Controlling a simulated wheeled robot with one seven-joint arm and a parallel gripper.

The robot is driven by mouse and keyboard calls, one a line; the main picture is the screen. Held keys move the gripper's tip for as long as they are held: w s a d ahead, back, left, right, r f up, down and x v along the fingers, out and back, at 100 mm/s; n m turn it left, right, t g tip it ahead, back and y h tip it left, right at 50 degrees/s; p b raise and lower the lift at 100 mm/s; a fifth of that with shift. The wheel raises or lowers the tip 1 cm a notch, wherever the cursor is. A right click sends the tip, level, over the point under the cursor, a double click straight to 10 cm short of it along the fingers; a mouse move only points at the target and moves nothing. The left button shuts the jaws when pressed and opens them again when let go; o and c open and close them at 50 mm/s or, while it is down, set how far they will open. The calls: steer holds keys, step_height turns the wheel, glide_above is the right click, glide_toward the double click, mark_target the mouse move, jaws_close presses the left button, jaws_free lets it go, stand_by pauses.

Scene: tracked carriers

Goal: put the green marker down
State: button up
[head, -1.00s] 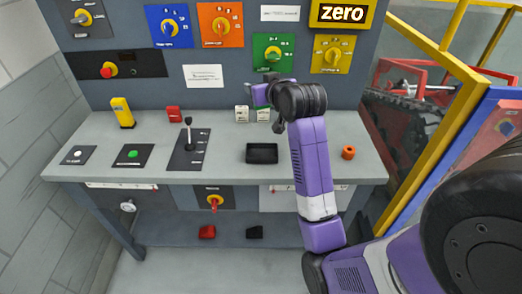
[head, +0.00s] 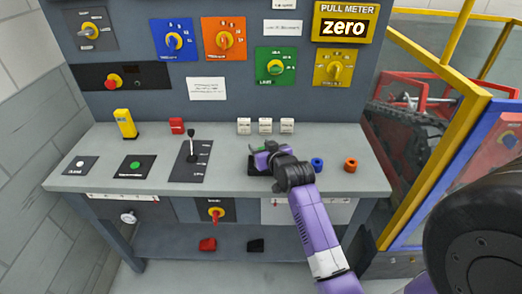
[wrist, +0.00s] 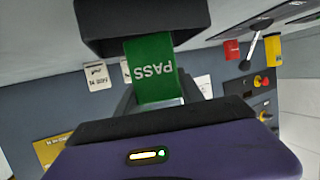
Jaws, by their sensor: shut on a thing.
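The green marker (wrist: 153,62) carries the word PASS, upside down in the wrist view. My gripper (wrist: 150,85) is shut on it, with dark jaws above and below it in that view. In the head view my gripper (head: 259,150) is low over the black tray (head: 252,168) on the bench, and a sliver of the green marker (head: 253,147) shows at its tip. My gripper and wrist hide most of the tray. I cannot tell whether the marker touches the tray.
Several white tags (head: 265,126) stand behind my gripper on the grey bench (head: 225,170). A lever panel (head: 190,160) is to the left. The dial wall rises behind.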

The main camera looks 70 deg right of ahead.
steer(key=shift+f, duration=0.8)
steer(key=shift+f, duration=0.15)
steer(key=o, duration=1.4)
steer(key=shift+c, duration=0.2)
